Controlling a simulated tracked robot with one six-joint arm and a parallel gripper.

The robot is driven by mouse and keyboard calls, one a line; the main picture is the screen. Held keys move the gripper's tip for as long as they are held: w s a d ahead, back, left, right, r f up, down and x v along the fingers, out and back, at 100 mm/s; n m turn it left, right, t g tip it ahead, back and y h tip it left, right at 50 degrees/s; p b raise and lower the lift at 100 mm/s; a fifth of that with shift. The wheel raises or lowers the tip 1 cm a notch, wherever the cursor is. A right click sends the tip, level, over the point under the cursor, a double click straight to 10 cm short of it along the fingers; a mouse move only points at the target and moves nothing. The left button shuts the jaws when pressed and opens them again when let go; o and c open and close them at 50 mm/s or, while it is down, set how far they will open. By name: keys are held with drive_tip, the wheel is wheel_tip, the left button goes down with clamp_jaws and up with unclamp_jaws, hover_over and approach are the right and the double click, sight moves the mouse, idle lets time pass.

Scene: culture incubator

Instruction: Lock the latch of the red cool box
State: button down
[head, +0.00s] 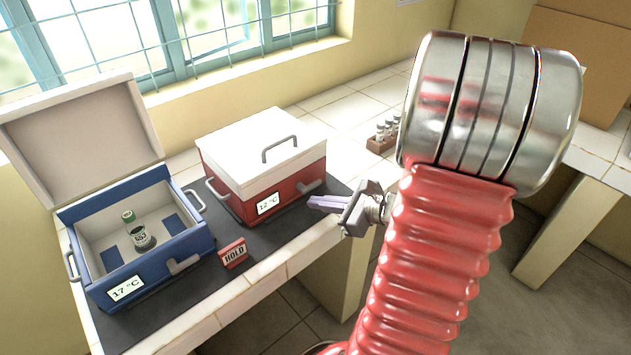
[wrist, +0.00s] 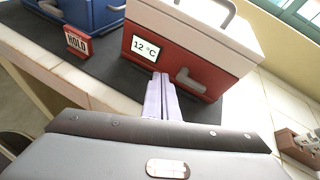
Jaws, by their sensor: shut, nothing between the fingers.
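The red cool box (head: 235,187) stands on the dark mat with its white lid (head: 262,140) down. Its front bears a 12 °C label and a grey latch (head: 310,187), which lies roughly level along the face. The wrist view also shows the red box (wrist: 165,60) and its latch (wrist: 191,81), right of the label. My gripper (head: 312,202) is shut and empty, in front of the box just below the latch in the picture. In the wrist view its fingertips (wrist: 162,77) are left of the latch; I cannot tell whether they touch the box.
A red HOLD sign (head: 233,253) stands between the boxes near the front. A small brown vial rack (head: 381,144) is behind at the right. White tiled counter is clear around it.

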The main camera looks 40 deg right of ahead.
drive_tip(key=s+d+f+m+t+h, duration=0.1)
drive_tip(key=s+d+f+m+h, duration=0.1)
drive_tip(key=d+m, duration=0.3)
drive_tip(key=d+h, duration=0.1)
drive_tip(key=d, duration=0.2)
drive_tip(key=shift+s+d+f+t, duration=0.15)
drive_tip(key=shift+s+f+t, duration=0.15)
drive_tip(key=shift+s, duration=0.1)
drive_tip(key=shift+w, duration=0.15)
drive_tip(key=x, duration=0.9)
drive_tip(key=shift+w+f, duration=0.2)
drive_tip(key=shift+w, duration=0.2)
